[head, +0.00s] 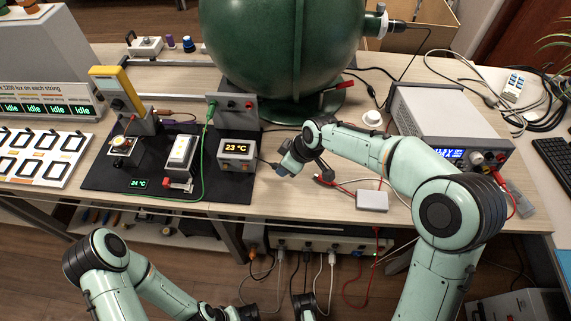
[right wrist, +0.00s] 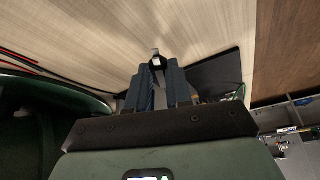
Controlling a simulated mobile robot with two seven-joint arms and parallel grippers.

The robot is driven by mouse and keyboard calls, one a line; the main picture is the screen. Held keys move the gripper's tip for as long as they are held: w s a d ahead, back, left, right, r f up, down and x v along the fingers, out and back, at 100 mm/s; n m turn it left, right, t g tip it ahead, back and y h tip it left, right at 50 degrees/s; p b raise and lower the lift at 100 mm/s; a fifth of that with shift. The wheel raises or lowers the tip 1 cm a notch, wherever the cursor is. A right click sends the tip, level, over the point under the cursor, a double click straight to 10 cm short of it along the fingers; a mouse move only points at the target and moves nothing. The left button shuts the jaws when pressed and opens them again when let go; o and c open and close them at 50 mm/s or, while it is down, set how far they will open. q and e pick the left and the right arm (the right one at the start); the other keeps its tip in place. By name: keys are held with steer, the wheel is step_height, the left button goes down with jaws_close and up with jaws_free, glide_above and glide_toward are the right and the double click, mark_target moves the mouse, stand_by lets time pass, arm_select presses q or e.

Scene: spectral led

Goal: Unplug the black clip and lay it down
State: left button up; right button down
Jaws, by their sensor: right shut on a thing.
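My right gripper (head: 286,167) is low over the wooden bench, just right of the box reading 23 °C (head: 237,152). In the right wrist view, its blue fingers (right wrist: 159,74) are shut on a small black piece with a pale tip, the black clip (right wrist: 157,61). In the head view the clip is mostly hidden by the gripper. A short dark lead seems to run from the box's right side toward the fingers. I cannot tell whether the clip touches the bench. My left arm is low at the front, with its dark gripper (head: 305,304) only partly showing.
A black mat (head: 120,178) holds a yellow meter (head: 117,89) and several small devices. A large green sphere (head: 283,45) stands behind. A power supply (head: 447,120) and white box (head: 372,200) are right. Bare bench (head: 285,205) lies in front of the right gripper.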

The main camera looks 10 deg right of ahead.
steer(key=shift+f+b, duration=1.35)
steer(key=shift+f, duration=0.6)
steer(key=c, duration=0.9)
jaws_free()
steer(key=shift+c, duration=0.2)
steer(key=shift+p+v, duration=0.9)
steer(key=shift+v, duration=0.65)
steer(key=p+v, duration=0.1)
steer(key=v, duration=1.2)
